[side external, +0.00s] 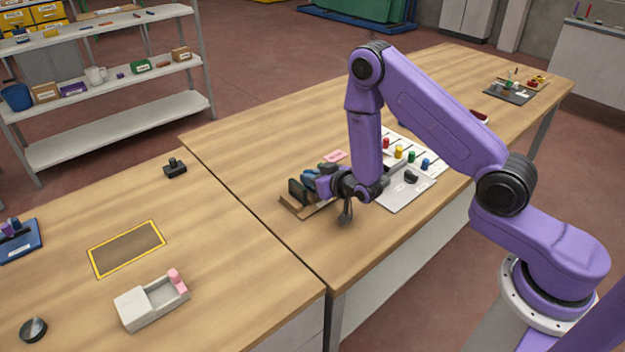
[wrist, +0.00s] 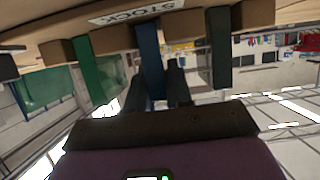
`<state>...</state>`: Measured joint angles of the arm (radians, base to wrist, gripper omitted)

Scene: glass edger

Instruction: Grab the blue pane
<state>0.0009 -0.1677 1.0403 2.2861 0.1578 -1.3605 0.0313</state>
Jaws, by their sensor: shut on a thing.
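The blue pane (wrist: 150,58) stands edge-on in the wooden stock rack (wrist: 190,32), with a green pane (wrist: 95,72) to its left and a dark pane (wrist: 220,50) to its right in the wrist view. My gripper (wrist: 158,78) is shut on the blue pane, one finger on each side of it. The pane's lower end is still within the rack. In the side external view my gripper (side external: 322,184) is low at the rack (side external: 311,209), and the arm hides part of the panes. A dark green pane (side external: 297,191) shows at the rack's near left.
Right of the rack is a grey board (side external: 402,196) with a dark handle, beside a white sheet with colored pegs (side external: 399,152). The left table has a yellow-edged mat (side external: 128,248), a pale tray with a pink piece (side external: 152,305) and a black stamp-like object (side external: 175,168).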

